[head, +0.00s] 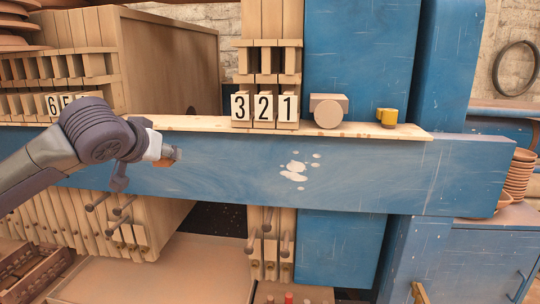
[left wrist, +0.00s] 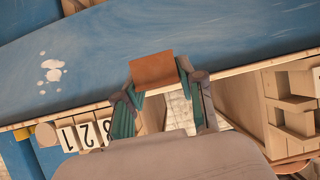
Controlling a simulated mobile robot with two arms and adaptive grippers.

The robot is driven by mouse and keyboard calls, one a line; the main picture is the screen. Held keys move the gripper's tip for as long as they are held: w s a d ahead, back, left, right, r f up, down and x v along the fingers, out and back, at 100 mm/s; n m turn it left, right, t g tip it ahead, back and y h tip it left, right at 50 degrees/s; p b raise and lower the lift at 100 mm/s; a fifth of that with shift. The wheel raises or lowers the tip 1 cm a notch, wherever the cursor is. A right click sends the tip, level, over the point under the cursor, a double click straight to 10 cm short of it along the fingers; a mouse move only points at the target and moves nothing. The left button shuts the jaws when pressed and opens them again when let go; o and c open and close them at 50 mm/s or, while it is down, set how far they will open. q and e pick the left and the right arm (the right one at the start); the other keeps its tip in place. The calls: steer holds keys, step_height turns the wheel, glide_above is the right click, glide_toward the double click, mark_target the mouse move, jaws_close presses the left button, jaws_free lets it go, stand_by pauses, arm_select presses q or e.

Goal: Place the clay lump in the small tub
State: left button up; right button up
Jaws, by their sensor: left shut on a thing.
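My left gripper (head: 164,155) reaches in from the left, in front of the blue beam. It is shut on a small orange-brown block, which I take for the clay lump (head: 171,155). In the left wrist view the lump (left wrist: 153,70) sits between the two fingertips (left wrist: 157,80), in front of the blue beam and clear of the wooden ledge. I cannot pick out the small tub with certainty in either view. My right gripper does not show.
The blue beam (head: 380,175) crosses the view. Wooden press plates with handles hang below. Stacked terracotta pots (head: 519,172) stand at the right.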

arm_select(q)
steer(key=s+d+f+n+y, duration=0.1)
steer(key=s+d+f, duration=0.1)
steer(key=s+f, duration=1)
steer(key=s+d+f, duration=0.1)
steer(key=s+f, duration=0.7)
steer(key=f, duration=0.8)
steer(key=d+r+m+h, duration=0.1)
steer(key=d+r+h, duration=0.1)
steer(key=d, duration=0.4)
steer(key=a+f+n+y+b, duration=0.1)
steer(key=a+f+y+b, duration=0.1)
steer(key=a+f+b, duration=0.3)
step_height(320, 180, down, 5)
steer(key=b, duration=0.2)
steer(key=shift+a+b, duration=0.3)
steer(key=shift+b, duration=0.1)
steer(key=shift+w, duration=0.1)
